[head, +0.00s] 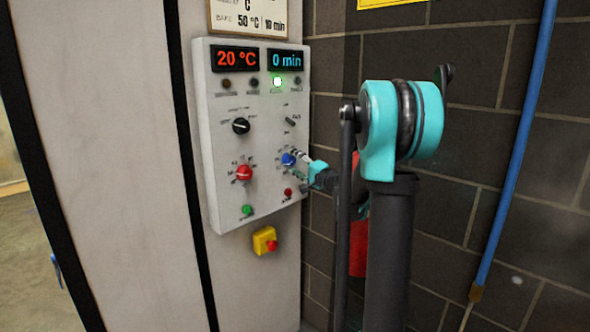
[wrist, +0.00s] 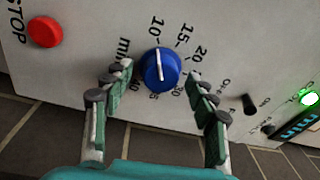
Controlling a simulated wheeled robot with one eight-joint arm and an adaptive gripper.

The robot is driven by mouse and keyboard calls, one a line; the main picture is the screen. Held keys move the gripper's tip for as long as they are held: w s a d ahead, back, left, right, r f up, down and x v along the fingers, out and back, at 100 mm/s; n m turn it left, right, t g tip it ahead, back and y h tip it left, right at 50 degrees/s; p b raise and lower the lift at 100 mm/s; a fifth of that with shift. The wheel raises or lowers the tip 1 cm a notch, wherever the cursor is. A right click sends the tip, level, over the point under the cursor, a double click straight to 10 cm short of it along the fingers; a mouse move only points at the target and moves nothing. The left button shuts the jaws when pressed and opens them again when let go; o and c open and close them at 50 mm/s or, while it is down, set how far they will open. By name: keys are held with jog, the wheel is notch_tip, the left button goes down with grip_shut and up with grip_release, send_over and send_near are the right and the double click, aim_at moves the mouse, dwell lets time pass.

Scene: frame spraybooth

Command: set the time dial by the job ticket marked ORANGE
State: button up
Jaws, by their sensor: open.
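The blue time dial (head: 288,159) is on the lower right of the grey control panel. In the wrist view the blue dial (wrist: 160,70) has a white line running roughly up and down, its upper end near the 10 mark. My gripper (head: 304,164) is at the dial. In the wrist view my gripper (wrist: 158,85) is open, one finger on each side of the dial, with gaps visible. The time display (head: 287,61) reads 0 min. A job ticket (head: 248,20) above the panel shows "BAKE 50 °C | 10 min"; its top is cut off, so no ORANGE mark shows.
The panel also has a temperature display (head: 235,59) reading 20 °C, a black knob (head: 241,126), a red knob (head: 244,173), a green button (head: 247,210) and a red stop button (wrist: 45,32). A yellow emergency-stop box (head: 264,240) sits below. A blue pipe (head: 518,140) runs along the brick wall.

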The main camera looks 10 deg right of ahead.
jog(key=shift+m, duration=0.3)
jog(key=m, duration=0.4)
jog(key=shift+a+m+h, duration=0.1)
jog(key=shift+m+h, duration=0.2)
jog(key=m, duration=0.4)
jog(key=shift+s+r+m, duration=0.1)
jog(key=shift+m, duration=0.3)
jog(key=r+v, duration=0.1)
jog(key=v, duration=1.6)
jog(key=s+a+f+n+g+h, duration=0.1)
jog(key=s+a+f+n+g, duration=0.3)
jog(key=f, duration=0.4)
jog(key=s+a+f+n+g+h, duration=0.1)
jog(key=s+a+f+n+g, duration=0.3)
jog(key=s+a+f+n, duration=0.2)
jog(key=shift+s+a+f, duration=0.3)
jog(key=shift+s+f, duration=0.65)
jog(key=shift+f, duration=0.5)
